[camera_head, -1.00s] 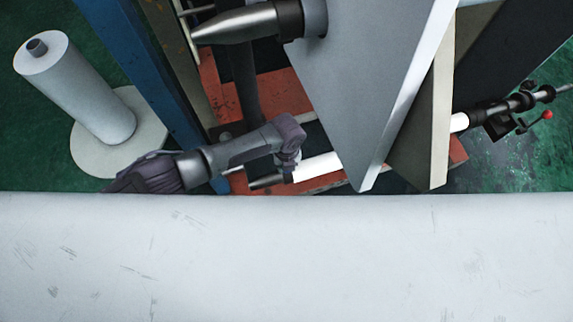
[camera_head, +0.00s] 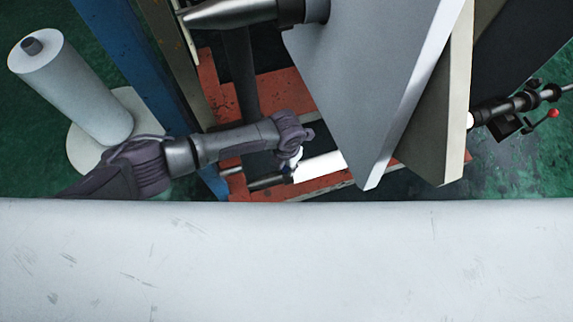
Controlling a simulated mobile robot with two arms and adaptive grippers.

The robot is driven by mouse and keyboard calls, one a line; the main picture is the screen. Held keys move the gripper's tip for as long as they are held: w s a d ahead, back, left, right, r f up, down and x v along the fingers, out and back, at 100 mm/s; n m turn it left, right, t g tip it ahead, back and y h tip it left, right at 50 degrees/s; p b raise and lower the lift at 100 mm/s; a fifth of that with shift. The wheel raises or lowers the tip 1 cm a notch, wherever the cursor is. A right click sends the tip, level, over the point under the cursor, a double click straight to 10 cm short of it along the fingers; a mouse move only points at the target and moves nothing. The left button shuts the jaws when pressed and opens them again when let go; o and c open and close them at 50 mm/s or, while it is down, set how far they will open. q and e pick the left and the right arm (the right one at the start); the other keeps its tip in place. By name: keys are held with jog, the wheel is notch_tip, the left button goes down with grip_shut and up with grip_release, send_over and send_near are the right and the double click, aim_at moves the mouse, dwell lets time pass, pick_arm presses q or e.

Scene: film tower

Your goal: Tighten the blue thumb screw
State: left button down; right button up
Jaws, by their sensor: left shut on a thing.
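My left arm comes in from the left and reaches over the red frame. Its gripper (camera_head: 292,163) is at the left end of a thin white roll on a dark shaft (camera_head: 266,182). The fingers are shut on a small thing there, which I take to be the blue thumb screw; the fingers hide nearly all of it. The white roll (camera_head: 320,167) runs right, under the large grey panel. My right gripper is not in view.
A large grey panel (camera_head: 365,80) slants down close right of the gripper. A blue post (camera_head: 135,60) stands behind the arm. A large white roll (camera_head: 75,85) stands on the green floor at left. A broad white surface (camera_head: 290,260) fills the bottom. A red-knobbed lever (camera_head: 553,113) is at right.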

aim_at(286, 168)
pick_arm(q)
jog(key=shift+a+m, duration=0.1)
jog(key=shift+m, duration=0.3)
jog(key=c, duration=0.9)
grip_release()
jog(key=shift+r, duration=0.35)
notch_tip(286, 168, up, 11)
jog(key=shift+r, duration=0.15)
jog(key=shift+s, duration=0.1)
